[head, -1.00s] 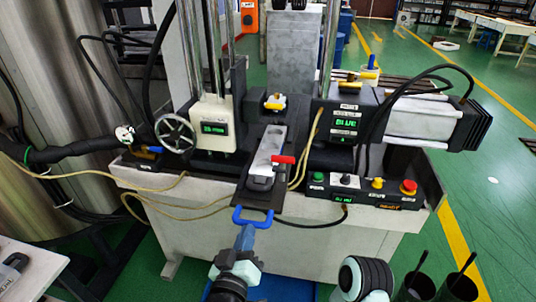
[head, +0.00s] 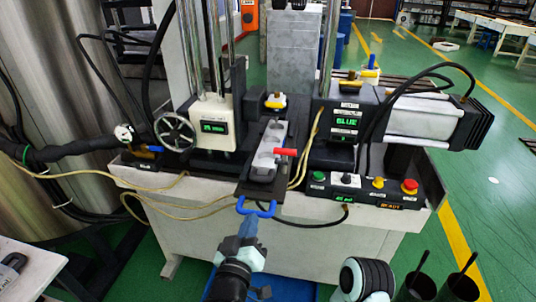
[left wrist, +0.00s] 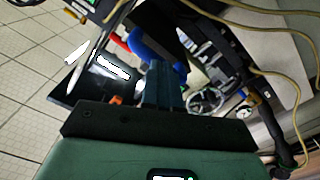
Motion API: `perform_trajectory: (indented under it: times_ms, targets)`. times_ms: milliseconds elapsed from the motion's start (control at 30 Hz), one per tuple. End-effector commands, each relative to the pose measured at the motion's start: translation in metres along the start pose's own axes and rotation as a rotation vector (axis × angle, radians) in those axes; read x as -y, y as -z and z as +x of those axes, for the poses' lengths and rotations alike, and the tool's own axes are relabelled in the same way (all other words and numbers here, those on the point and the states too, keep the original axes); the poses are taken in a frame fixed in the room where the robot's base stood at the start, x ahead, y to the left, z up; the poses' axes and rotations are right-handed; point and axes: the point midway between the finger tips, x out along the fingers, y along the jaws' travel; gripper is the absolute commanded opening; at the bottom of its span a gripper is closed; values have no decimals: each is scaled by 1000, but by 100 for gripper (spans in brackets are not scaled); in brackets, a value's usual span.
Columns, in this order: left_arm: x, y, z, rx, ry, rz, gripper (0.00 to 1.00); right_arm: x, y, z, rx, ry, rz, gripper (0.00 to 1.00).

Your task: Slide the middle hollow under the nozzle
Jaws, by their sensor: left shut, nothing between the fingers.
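A long pale grey mould (head: 267,148) with dark hollows lies on a black slide plate (head: 245,186) on the machine's bench. A red lever (head: 286,152) sticks out at its right side. A blue handle (head: 257,208) is at the plate's near end and also shows in the left wrist view (left wrist: 143,44). The nozzle (head: 274,101), with yellow parts, is at the far end of the mould. I cannot tell which hollow is under it. My left gripper (head: 248,226) is shut and empty, just on the near side of the handle; contact is unclear. My right gripper is out of view.
A handwheel (head: 174,133) and a white display unit (head: 215,127) stand left of the slide. A button box (head: 365,190) sits on the right front. Yellow hoses (head: 185,215) loop along the bench front. Two black cups (head: 440,287) are at lower right.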

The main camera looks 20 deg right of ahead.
Motion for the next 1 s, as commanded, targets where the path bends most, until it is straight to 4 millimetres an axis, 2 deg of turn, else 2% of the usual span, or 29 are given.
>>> perform_trajectory:
  times_ms: [733,1000]
  targets:
    - [2,-2,54,-3,-1,-1,0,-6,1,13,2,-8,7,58]
    - [2,-2,55,-2,0,-1,0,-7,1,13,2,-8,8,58]
